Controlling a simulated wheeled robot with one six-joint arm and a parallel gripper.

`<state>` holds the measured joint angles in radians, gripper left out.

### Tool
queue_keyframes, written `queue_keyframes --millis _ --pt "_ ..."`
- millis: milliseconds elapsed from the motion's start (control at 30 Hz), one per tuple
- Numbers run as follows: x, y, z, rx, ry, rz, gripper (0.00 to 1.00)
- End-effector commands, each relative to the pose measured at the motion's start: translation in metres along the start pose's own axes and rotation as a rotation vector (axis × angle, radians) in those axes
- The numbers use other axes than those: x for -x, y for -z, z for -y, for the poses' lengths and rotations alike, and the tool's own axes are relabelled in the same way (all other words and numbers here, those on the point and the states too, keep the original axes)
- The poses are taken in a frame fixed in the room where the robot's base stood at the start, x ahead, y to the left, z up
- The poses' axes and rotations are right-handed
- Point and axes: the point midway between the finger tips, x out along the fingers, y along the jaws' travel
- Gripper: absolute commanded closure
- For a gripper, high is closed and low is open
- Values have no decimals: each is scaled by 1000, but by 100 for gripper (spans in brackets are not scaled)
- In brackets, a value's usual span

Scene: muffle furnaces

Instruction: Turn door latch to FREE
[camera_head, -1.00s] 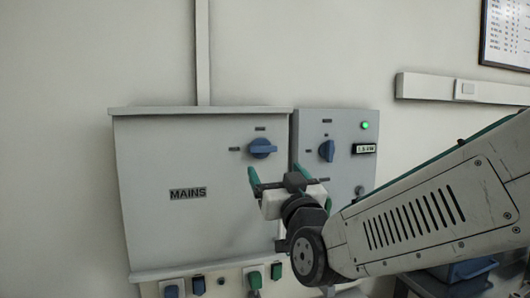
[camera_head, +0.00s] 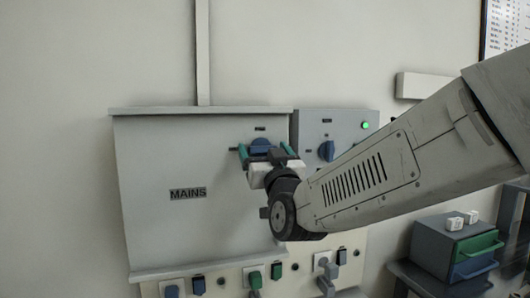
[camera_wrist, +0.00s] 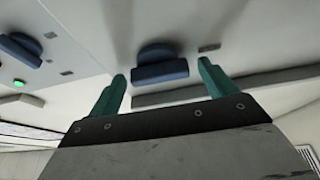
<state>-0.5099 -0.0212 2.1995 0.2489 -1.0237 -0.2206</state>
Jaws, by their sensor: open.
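A blue rotary handle (camera_head: 261,146) sits near the top right of the grey MAINS cabinet (camera_head: 150,220), its bar lying about level. It also shows in the wrist view (camera_wrist: 160,66). Small labels above and left of it are unreadable. My gripper (camera_head: 265,152) is open in front of this handle, with one green finger towards each end of the bar. In the wrist view the open fingers (camera_wrist: 162,72) frame the handle with space between. I cannot tell whether they touch it. No word FREE is legible.
A second blue knob (camera_head: 326,151) and a lit green lamp (camera_head: 365,125) are on the grey box to the right. Sockets with blue and green plugs (camera_head: 254,279) line the strip below. A small drawer unit (camera_head: 440,246) stands at lower right.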

Motion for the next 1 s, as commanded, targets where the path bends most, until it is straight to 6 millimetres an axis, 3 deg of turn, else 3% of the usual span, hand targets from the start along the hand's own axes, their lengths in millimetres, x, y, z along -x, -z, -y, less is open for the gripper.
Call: queue_keyframes --millis 33,167,567,1000 --pt "0 0 0 0 0 0 25" --pt "0 0 0 0 0 0 61" --pt "0 0 0 -46 -19 0 61" --pt "0 0 2 -356 -146 0 61"
